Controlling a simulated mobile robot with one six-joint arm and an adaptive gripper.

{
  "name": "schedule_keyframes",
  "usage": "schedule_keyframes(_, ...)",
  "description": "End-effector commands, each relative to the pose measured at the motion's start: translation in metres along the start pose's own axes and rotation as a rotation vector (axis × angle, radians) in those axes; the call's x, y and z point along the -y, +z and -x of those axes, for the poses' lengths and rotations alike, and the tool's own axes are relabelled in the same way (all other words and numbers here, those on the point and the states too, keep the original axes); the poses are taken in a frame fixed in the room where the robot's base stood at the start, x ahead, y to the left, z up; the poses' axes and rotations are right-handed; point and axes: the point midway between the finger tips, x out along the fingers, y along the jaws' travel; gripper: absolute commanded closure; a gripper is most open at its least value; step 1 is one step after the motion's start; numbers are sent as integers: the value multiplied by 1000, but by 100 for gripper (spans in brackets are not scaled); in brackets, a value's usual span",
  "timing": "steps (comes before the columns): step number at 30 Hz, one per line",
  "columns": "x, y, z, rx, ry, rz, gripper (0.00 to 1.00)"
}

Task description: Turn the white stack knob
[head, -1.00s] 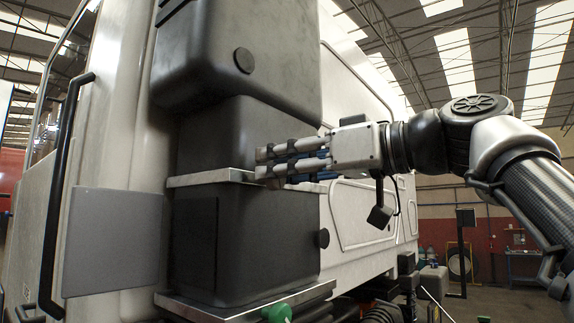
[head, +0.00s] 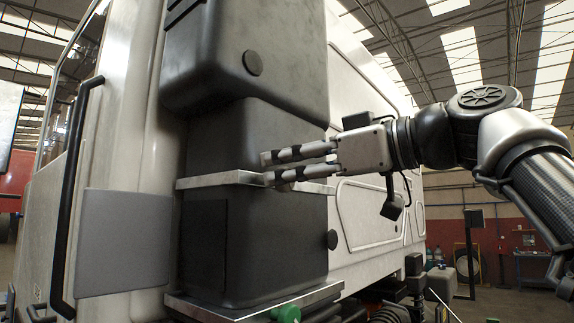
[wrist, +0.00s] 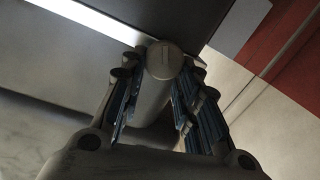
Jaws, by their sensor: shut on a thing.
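The white stack knob (wrist: 162,62), a pale round-ended cylinder with a slot mark across its face, shows between my fingers in the wrist view. My gripper (wrist: 158,92) is shut on it, with a blue-padded finger on each side. The slot mark stands nearly upright in that view. In the head view my gripper (head: 268,169) reaches in from the right, its fingers pointing left in front of the dark stacked boxes, near the metal ledge (head: 228,180). The knob cannot be made out clearly there.
A dark upper box (head: 215,55) with a round black cap (head: 252,63) overhangs above my gripper. A grey panel (head: 122,243) and black handrail (head: 72,190) stand left. Open floor lies right.

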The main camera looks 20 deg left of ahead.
Motion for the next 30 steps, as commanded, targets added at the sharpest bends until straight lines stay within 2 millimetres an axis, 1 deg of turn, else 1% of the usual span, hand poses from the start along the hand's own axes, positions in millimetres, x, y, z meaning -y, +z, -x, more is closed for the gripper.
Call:
schedule_keyframes(1, -2, -5, 2, -11, 12, 5, 94)
schedule_keyframes(2, -2, -5, 2, -11, 12, 5, 69)
schedule_keyframes(10, -2, -2, 1, -6, 9, 1, 51)
schedule_keyframes(19, -2, -1, 1, -4, 7, 0, 50)
schedule_keyframes(22, -2, -1, 5, -3, 8, -1, 50)
schedule_keyframes(26, -2, -2, 23, -3, 12, -1, 50)
schedule_keyframes(30, -2, -2, 53, -3, 15, 0, 50)
